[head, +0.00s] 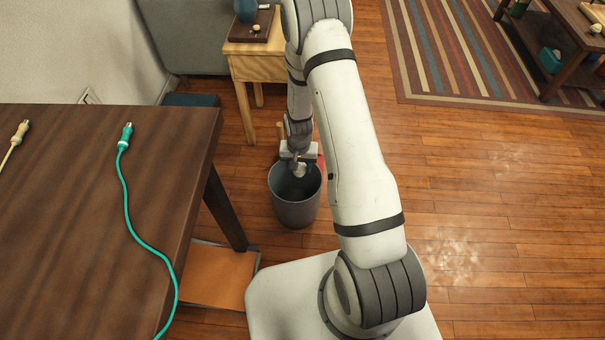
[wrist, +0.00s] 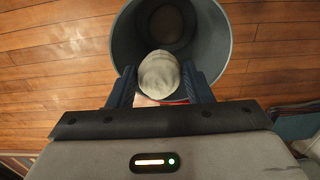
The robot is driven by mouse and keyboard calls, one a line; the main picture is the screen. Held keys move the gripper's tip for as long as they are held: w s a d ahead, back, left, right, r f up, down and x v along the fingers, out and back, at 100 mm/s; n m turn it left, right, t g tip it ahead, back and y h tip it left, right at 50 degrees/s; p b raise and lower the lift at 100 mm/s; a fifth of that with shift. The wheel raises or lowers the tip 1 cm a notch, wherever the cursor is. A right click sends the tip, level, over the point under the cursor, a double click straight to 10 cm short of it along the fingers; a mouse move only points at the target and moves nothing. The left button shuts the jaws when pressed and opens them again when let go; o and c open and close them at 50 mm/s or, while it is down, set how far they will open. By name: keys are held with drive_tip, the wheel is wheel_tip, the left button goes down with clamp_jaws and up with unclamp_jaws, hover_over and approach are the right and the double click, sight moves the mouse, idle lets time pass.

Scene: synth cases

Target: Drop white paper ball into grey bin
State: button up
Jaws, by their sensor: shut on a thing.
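The white paper ball (wrist: 160,76) is between the two dark fingers of my gripper (wrist: 160,86) in the wrist view. My gripper is shut on it. In the head view the ball (head: 299,170) shows small and pale below my gripper (head: 298,163), at the mouth of the grey bin. The grey bin (head: 296,212) stands upright on the wooden floor. In the wrist view the bin's rim (wrist: 222,30) surrounds much of the ball, and the dark inside shows beyond it. How far the ball is above the rim is hard to tell.
A dark table (head: 90,200) with a teal cable (head: 130,205) stands at the left. An orange-brown flat panel (head: 215,275) lies low beside it. A small wooden table (head: 252,65) stands behind the bin. The floor (head: 490,215) at the right is clear, up to a striped rug (head: 470,55).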

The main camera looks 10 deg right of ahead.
sight(299, 176)
drive_tip(key=shift+f+b, duration=1.95)
drive_tip(key=shift+f, duration=1.25)
drive_tip(key=o, duration=1)
drive_tip(key=shift+r, duration=0.15)
wheel_tip(299, 176, up, 8)
drive_tip(key=p, duration=0.3)
drive_tip(key=shift+f, duration=0.2)
